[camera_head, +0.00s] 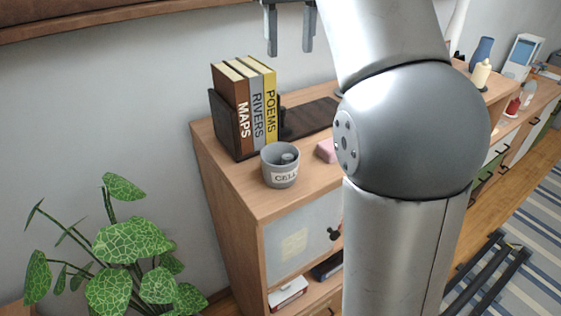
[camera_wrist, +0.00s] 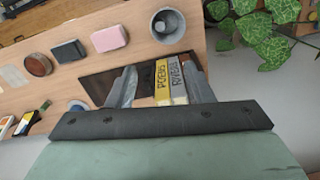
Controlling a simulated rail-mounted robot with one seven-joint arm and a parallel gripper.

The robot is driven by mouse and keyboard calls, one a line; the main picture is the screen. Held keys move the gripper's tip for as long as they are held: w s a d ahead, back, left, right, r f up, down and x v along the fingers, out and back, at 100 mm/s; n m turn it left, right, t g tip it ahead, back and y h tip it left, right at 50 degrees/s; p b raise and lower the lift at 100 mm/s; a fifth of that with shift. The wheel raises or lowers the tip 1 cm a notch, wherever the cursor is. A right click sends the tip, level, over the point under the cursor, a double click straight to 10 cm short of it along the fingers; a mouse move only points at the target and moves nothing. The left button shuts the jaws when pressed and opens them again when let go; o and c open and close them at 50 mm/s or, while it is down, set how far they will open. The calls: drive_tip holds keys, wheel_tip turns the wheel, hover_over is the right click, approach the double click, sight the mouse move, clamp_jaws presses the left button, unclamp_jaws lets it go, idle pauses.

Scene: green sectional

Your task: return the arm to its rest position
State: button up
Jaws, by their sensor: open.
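My gripper (camera_head: 289,42) hangs at the top of the head view, above and behind the cabinet top. Its two fingers point down and stand apart with nothing between them. In the wrist view, my gripper (camera_wrist: 160,68) shows its fingers on either side of the books in the picture, but the head view shows them higher than the books. My silver arm covers the right middle of the head view and hides part of the cabinet.
Books (camera_head: 257,100) stand in a dark holder (camera_head: 228,125) on the wooden cabinet (camera_head: 245,200). A leafy plant (camera_head: 130,240) stands at lower left. A blue vase (camera_head: 481,53) stands farther right.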

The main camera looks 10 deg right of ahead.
wheel_tip(320, 180, up, 3)
drive_tip(key=shift+f+p, duration=0.1)
drive_tip(key=shift+p, duration=1.05)
drive_tip(key=s+f+b, duration=0.1)
drive_tip(key=s+f, duration=0.5)
drive_tip(key=f, duration=0.6)
drive_tip(key=s+f+m+b, duration=0.1)
drive_tip(key=s+f, duration=0.6)
drive_tip(key=f, duration=0.6)
drive_tip(key=s+f+m+t+b, duration=0.1)
drive_tip(key=s+f, duration=0.5)
drive_tip(key=f, duration=0.7)
drive_tip(key=shift+s+f, duration=0.15)
drive_tip(key=shift+s, duration=0.1)
